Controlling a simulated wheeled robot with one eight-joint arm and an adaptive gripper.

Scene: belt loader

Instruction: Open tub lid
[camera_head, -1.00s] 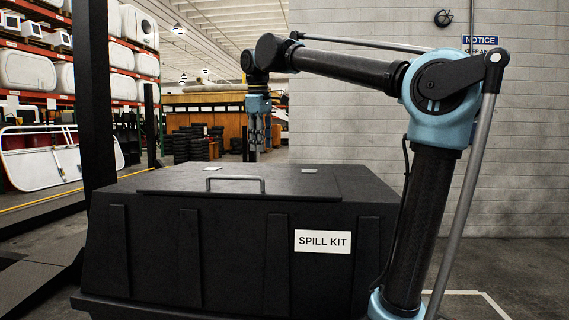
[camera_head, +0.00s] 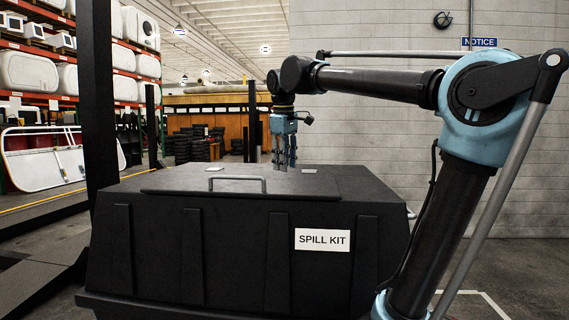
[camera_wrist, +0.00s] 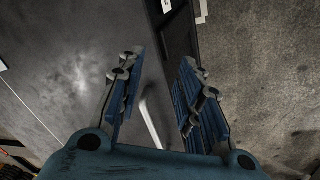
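The black tub (camera_head: 235,255) with a "SPILL KIT" label (camera_head: 322,240) stands in front of me. Its flat lid (camera_head: 200,184) lies closed on top, with a grey bar handle (camera_head: 237,179) near the front edge. My gripper (camera_head: 284,166) points down over the lid, to the right of the handle in the head view. In the wrist view my gripper (camera_wrist: 160,65) is open and empty, its blue-padded fingers spread. The handle (camera_wrist: 149,118) shows between the fingers, further down; I cannot tell the height gap. The fingers do not hold it.
A dark post (camera_head: 98,110) stands at the left. Shelving (camera_head: 70,60) with white goods and stacked dark items (camera_head: 195,142) are further back. A block wall (camera_head: 400,140) is behind on the right. The floor right of the tub is open.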

